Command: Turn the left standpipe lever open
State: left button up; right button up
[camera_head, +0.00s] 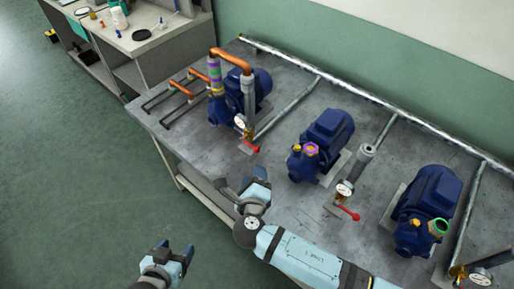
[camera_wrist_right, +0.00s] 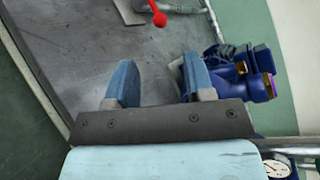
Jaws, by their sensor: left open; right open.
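The left standpipe lever (camera_head: 250,147) is red and sticks out from the foot of the left standpipe (camera_head: 248,98), below a round gauge (camera_head: 240,121). My right gripper (camera_head: 241,180) is open and empty over the bench, a little nearer the front edge than the lever and apart from it. In the right wrist view a red lever end (camera_wrist_right: 158,17) shows at the top, beyond the gap between the open fingers (camera_wrist_right: 158,75). My left gripper (camera_head: 174,254) is open and empty, off the bench front, over the floor.
Blue pumps stand along the grey bench (camera_head: 290,205): a left one (camera_head: 250,88), a middle one (camera_head: 325,138) and a right one (camera_head: 430,200). A second red lever (camera_head: 348,213) is to the right. Copper pipes (camera_head: 182,88) are at the left. A side table (camera_head: 150,40) stands behind left.

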aim_at(256, 152)
jog(key=b+x, duration=0.1)
jog(key=x, duration=1.1)
jog(key=shift+s, duration=0.1)
